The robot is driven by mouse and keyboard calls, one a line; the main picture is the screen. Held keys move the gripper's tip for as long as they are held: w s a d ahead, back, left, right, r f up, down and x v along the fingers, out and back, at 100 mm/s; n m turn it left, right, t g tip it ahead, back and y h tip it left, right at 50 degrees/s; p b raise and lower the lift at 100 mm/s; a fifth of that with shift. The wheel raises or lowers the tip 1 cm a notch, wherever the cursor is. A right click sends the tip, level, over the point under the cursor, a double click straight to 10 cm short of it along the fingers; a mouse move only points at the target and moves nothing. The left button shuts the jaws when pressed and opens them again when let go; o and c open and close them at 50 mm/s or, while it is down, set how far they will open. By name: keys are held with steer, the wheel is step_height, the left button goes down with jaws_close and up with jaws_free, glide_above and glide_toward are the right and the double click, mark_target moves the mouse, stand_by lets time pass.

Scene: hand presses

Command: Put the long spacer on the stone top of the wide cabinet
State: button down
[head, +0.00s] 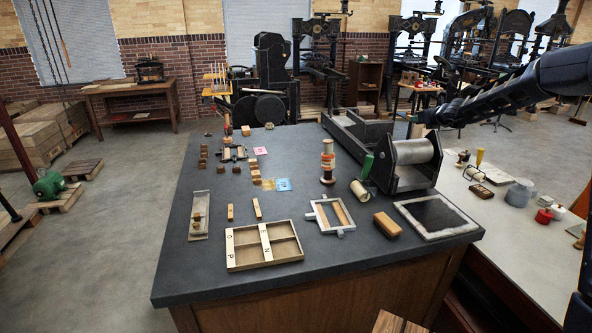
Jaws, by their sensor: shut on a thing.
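The wide cabinet has a dark grey stone top (310,247) that fills the middle of the head view, over a brown wooden body (330,300). My arm reaches in from the right.
On the stone top stand a proof press (409,152), a divided wooden tray (230,257), a small frame (314,218), a brown block (387,224), a dark slab (436,216) and several small wooden blocks. Bare stone shows at the middle and front left. A lower pale bench (520,255) adjoins at right.

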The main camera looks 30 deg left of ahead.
steer(key=s+a+n+g+y, duration=0.1)
steer(key=s+a, duration=0.2)
steer(key=a, duration=0.8)
steer(key=s+a+n+g+y, duration=0.1)
steer(key=s+a, duration=0.2)
steer(key=a, duration=0.8)
step_height(320, 180, up, 2)
steer(key=n+g, duration=0.2)
steer(key=g, duration=0.1)
glide_above(297, 178)
steer(key=shift+t+y, duration=0.4)
steer(key=shift+y, duration=0.1)
step_height(297, 178, down, 31)
steer(key=shift+w+a+r, duration=0.15)
steer(key=shift+r, duration=0.05)
steer(key=c, duration=1.5)
jaws_free()
steer(key=shift+f, duration=0.1)
steer(key=shift+o, duration=0.6)
